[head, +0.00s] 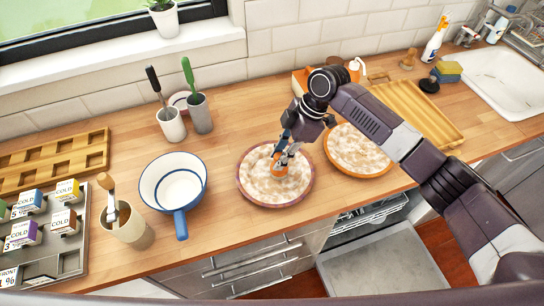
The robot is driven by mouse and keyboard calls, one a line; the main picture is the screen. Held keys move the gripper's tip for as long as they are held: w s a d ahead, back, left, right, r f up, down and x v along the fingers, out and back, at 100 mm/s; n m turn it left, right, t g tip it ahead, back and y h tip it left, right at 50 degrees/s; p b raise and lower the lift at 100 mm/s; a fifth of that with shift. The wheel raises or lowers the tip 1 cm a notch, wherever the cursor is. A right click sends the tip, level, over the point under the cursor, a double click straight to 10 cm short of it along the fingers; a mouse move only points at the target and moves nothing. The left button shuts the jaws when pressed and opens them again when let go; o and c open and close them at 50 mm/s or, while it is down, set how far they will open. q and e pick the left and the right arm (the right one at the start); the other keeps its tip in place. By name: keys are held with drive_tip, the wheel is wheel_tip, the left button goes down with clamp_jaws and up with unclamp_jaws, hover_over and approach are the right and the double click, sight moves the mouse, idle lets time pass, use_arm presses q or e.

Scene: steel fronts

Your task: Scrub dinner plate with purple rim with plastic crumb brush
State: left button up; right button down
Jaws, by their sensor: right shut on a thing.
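The dinner plate with purple rim (244,190) lies on the wooden counter, its face covered in a mottled whitish-brown soiling. My right gripper (285,158) is over the middle of this plate, shut on a small orange thing (279,170), which looks like the plastic crumb brush. The brush is at the plate's face; its underside is hidden, so I cannot tell whether it touches. Part of the brush is hidden by the fingers. My left gripper is not in view.
A second soiled plate with an orange rim (341,167) lies close at right, partly under my arm. A blue-rimmed white pan (174,189) stands at left, its handle towards the counter's front edge. Utensil cups (171,125) stand behind. An open dishwasher (385,272) is below.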

drive_tip(key=shift+w+d+f, duration=0.1)
drive_tip(key=shift+d, duration=0.3)
drive_tip(key=shift+a+r+p, duration=0.1)
drive_tip(key=shift+r+p, duration=0.1)
drive_tip(key=shift+p, duration=0.15)
drive_tip(key=shift+f, duration=0.1)
drive_tip(key=shift+s+a, duration=0.25)
drive_tip(key=shift+a, duration=0.6)
drive_tip(key=shift+s+a+f+p, duration=0.1)
drive_tip(key=shift+s+a+p, duration=0.15)
drive_tip(key=shift+a, duration=0.25)
drive_tip(key=shift+s+a+p, duration=0.1)
drive_tip(key=shift+a+p, duration=0.1)
drive_tip(key=shift+a, duration=0.25)
